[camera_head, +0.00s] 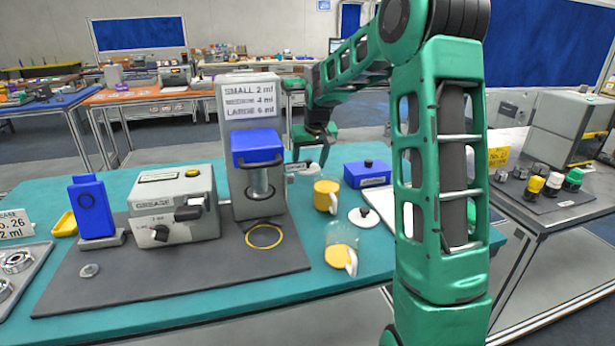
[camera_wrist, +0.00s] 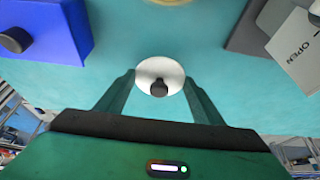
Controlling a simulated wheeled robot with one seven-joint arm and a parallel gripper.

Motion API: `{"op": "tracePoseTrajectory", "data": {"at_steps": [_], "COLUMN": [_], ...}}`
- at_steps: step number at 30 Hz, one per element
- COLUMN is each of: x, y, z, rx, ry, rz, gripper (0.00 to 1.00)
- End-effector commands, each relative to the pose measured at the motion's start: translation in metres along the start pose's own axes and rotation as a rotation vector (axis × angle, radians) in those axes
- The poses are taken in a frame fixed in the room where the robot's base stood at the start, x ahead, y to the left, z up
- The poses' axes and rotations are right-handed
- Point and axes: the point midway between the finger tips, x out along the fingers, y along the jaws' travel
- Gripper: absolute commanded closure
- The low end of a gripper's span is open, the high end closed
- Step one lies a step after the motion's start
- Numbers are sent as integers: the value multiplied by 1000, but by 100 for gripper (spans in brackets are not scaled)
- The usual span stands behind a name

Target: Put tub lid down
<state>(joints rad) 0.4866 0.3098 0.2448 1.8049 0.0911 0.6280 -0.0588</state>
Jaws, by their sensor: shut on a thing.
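A white round tub lid with a black knob (camera_wrist: 160,70) sits between the fingertips of my gripper (camera_wrist: 159,82) in the wrist view. The gripper is shut on it, with the teal tabletop (camera_wrist: 215,88) below. In the head view my gripper (camera_head: 318,140) hangs behind the yellow tub (camera_head: 326,197), left of the blue box. The held lid shows there only as a small pale shape. A second white lid with a dark knob (camera_head: 364,218) lies on the table. A tub with a clear upper part and yellow contents (camera_head: 341,258) stands in front. The exact height of the held lid is hard to tell.
A blue box with a black knob (camera_head: 367,175) stands close to the right of my gripper. The grey press with a blue top (camera_head: 258,146) and its size sign stand to the left. A grey GREASE machine (camera_head: 174,207) is farther left.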

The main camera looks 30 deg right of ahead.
Motion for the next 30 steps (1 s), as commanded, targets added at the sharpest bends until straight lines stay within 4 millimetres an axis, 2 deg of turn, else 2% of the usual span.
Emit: {"op": "tracePoseTrajectory", "data": {"at_steps": [5, 12, 22, 23, 24, 25, 30], "x": [11, 37, 39, 39, 39, 39, 39], "y": [0, 1, 1, 1, 1, 1, 1], "z": [5, 16, 16, 16, 16, 16, 16], "rx": [0, 1, 1, 1, 1, 1, 1], "ry": [-2, -1, 1, 1, 1, 1, 1], "rz": [0, 1, 1, 1, 1, 1, 1], "gripper": [60, 60, 60, 34, 24, 20, 20]}}
